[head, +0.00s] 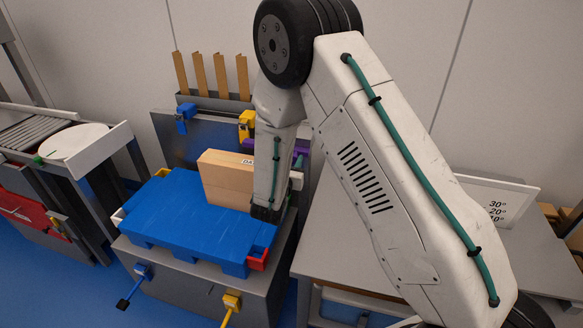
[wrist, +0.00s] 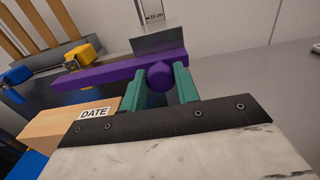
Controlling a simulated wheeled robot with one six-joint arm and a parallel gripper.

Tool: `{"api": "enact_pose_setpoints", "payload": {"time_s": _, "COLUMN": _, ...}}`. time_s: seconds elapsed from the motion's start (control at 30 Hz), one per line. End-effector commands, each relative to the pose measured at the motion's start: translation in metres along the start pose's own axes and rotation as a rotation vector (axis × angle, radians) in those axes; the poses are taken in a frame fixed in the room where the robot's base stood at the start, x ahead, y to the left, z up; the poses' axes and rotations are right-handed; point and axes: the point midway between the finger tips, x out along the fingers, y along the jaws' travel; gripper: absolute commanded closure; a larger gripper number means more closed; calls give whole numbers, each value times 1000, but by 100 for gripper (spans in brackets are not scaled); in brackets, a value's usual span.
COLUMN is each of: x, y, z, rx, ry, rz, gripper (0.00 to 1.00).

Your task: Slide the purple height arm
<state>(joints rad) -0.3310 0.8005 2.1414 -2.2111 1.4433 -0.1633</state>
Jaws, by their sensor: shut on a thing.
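The purple height arm (wrist: 115,72) runs across the upper part of the wrist view as a bar with a round purple knob (wrist: 160,76). My gripper (wrist: 157,84) has its two green fingers on either side of that knob and is shut on it. In the head view a small part of the purple arm (head: 303,149) shows behind my wrist; the rest is hidden. A vertical scale plate (wrist: 151,14) marked in cm stands behind the bar, with a grey block (wrist: 162,41) just above the bar.
A cardboard box (head: 226,180) stands on a blue pallet (head: 178,220) left of my gripper; its DATE label (wrist: 95,113) shows in the wrist view. Blue (head: 184,118) and yellow (head: 246,124) clamps sit behind. A grey table (head: 335,237) lies to the right.

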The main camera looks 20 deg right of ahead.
Motion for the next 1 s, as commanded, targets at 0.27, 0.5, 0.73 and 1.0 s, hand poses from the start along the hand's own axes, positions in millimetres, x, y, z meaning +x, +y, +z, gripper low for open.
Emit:
{"api": "enact_pose_setpoints", "payload": {"time_s": 0.27, "x": 1, "y": 2, "z": 7, "rx": 8, "ry": -17, "rz": 1, "gripper": 53}}
{"api": "enact_pose_setpoints", "payload": {"time_s": 0.5, "x": 1, "y": 1, "z": 4, "rx": 6, "ry": -11, "rz": 0, "gripper": 49}}
{"api": "enact_pose_setpoints", "payload": {"time_s": 0.73, "x": -16, "y": 2, "z": 3, "rx": 4, "ry": -8, "rz": 3, "gripper": 49}}
{"api": "enact_pose_setpoints", "payload": {"time_s": 1.0, "x": -61, "y": 2, "z": 4, "rx": 5, "ry": -10, "rz": 3, "gripper": 49}}
